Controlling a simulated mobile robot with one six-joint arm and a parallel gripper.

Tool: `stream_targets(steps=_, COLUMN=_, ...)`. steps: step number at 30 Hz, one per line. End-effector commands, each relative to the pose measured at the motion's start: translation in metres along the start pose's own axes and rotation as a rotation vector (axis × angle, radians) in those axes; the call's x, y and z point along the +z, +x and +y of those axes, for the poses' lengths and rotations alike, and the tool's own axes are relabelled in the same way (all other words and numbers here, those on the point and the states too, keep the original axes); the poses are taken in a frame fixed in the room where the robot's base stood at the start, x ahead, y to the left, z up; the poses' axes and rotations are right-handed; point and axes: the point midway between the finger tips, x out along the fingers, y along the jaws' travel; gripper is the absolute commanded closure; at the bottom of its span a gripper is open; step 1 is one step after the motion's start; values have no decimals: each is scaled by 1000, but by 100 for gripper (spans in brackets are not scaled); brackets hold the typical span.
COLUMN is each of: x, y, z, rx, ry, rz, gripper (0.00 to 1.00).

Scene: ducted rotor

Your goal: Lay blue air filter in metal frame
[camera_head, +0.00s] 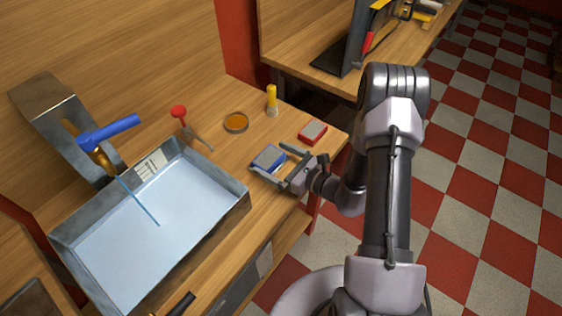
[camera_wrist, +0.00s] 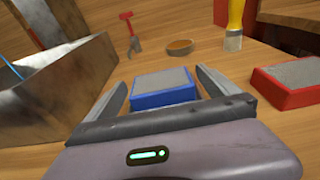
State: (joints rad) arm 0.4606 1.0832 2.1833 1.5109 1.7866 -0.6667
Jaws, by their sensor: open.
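The blue air filter (camera_head: 269,157) is a small flat block with a blue rim and a grey top, lying on the wooden bench. It also shows in the wrist view (camera_wrist: 163,87). My gripper (camera_head: 268,158) is open, with one finger on each side of the filter. In the wrist view the fingers (camera_wrist: 165,85) stand left and right of it, with gaps visible. The metal frame (camera_head: 240,205) appears to be the large grey open-topped metal box left of the filter. Its left part is cut off in the wrist view (camera_wrist: 60,85).
A red-rimmed grey block (camera_head: 312,132) lies right of the filter. A blue-handled metal fixture (camera_head: 110,132) rises behind the box.

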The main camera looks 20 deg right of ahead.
Motion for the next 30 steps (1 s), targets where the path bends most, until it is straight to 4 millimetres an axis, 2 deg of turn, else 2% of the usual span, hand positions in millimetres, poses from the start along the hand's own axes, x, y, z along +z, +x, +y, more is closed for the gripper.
stream_targets(steps=5, x=4, y=-31, z=-2, rx=-6, ry=4, rz=0, gripper=0)
stream_targets(steps=13, x=4, y=-99, z=-2, rx=-7, ry=2, rz=0, gripper=0)
stream_targets(steps=17, x=3, y=-116, z=-1, rx=-3, ry=0, rz=0, gripper=0)
stream_targets(steps=20, x=18, y=-116, z=6, rx=54, ry=-41, rz=0, gripper=0)
stream_targets(steps=23, x=68, y=-105, z=39, rx=263, ry=-197, rz=17, gripper=0)
stream_targets(steps=25, x=110, y=-103, z=81, rx=475, ry=-370, rz=59, gripper=0)
stream_targets(steps=27, x=141, y=-112, z=124, rx=681, ry=-573, rz=128, gripper=0)
stream_targets(steps=30, x=171, y=-141, z=172, rx=922, ry=-920, rz=266, gripper=0)
